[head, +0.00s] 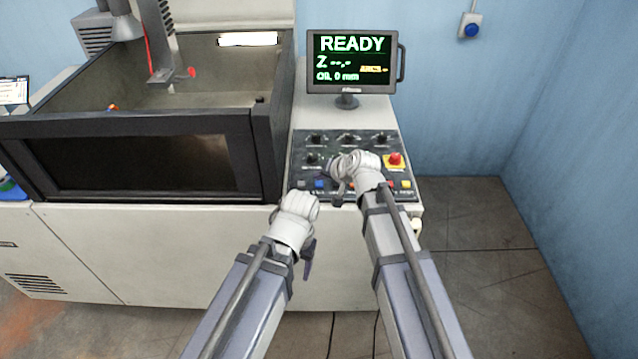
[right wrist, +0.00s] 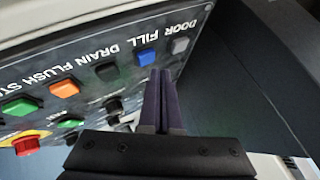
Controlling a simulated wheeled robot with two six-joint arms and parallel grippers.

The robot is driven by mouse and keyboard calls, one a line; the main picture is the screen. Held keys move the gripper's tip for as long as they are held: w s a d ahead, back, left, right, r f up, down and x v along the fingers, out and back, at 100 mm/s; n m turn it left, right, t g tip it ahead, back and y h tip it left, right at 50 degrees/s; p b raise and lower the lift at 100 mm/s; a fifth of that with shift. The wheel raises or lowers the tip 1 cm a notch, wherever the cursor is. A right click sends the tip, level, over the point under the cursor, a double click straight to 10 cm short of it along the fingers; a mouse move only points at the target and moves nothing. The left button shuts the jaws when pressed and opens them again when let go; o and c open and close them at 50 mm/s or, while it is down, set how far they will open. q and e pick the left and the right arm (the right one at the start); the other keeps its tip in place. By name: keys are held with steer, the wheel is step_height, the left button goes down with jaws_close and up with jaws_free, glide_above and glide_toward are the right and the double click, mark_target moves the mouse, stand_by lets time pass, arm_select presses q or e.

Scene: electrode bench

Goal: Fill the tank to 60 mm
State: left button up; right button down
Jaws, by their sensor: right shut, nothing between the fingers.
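The tank (head: 140,155), with a dark window in its front wall, stands at the left in the head view. The blue FILL button (right wrist: 147,57) is on the control panel and also shows in the head view (head: 319,184). My right gripper (right wrist: 164,78) is shut and empty, its fingertips close by the blue button; I cannot tell whether they touch it. In the head view my right gripper (head: 325,174) is small and dark over the panel. My left gripper (head: 307,262) hangs pointing down in front of the cabinet; its jaw opening is unclear. The monitor (head: 350,60) reads READY.
Beside the blue button are the grey DOOR button (right wrist: 180,46) and the black DRAIN button (right wrist: 107,71). The orange FLUSH button (right wrist: 64,88) and a red emergency stop (head: 395,160) are farther along. The floor at the right is clear.

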mark_target(321, 186)
stand_by(0.4)
steer(key=shift+f+b, duration=0.45)
steer(key=shift+f+b, duration=0.4)
stand_by(0.6)
steer(key=shift+r, duration=0.15)
steer(key=shift+r+p, duration=0.75)
steer(key=shift+p, duration=0.15)
step_height(321, 186, up, 5)
steer(key=p, duration=0.5)
